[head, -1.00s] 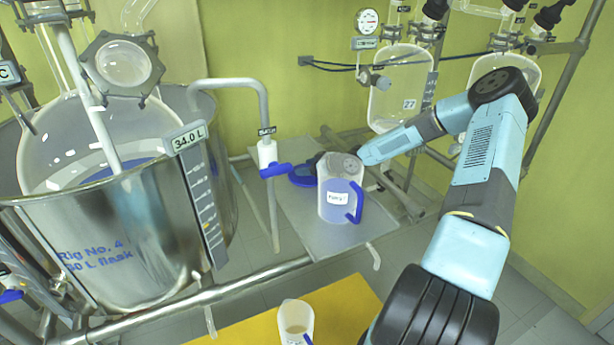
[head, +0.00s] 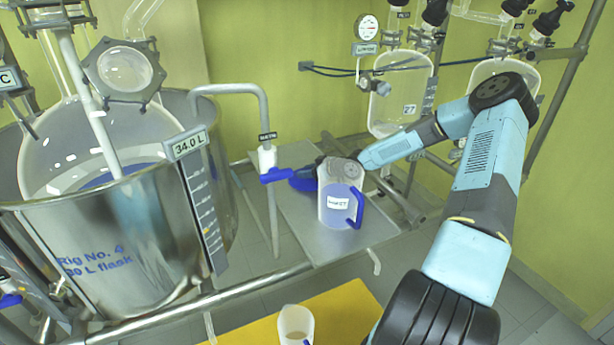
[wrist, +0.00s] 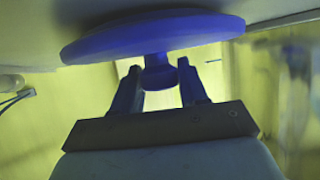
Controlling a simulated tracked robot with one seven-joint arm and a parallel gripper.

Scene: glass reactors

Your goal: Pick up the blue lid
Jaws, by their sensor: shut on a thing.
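The blue lid (wrist: 155,40) spans the top of the wrist view as a wide disc with a knob (wrist: 159,74) underneath in the picture. My gripper (wrist: 160,82) has one finger on each side of the knob and is shut on it. In the head view the lid (head: 302,184) shows only in part, at the left of the white jug (head: 335,188). The jug hides most of my gripper there, and I cannot tell whether the lid touches the grey table.
The jug with a blue handle stands on the grey table (head: 325,246). A pipe with a blue valve handle (head: 274,176) is close at the lid's left. A large steel vessel (head: 120,250) stands at left. Glass flasks (head: 398,95) hang behind my arm.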

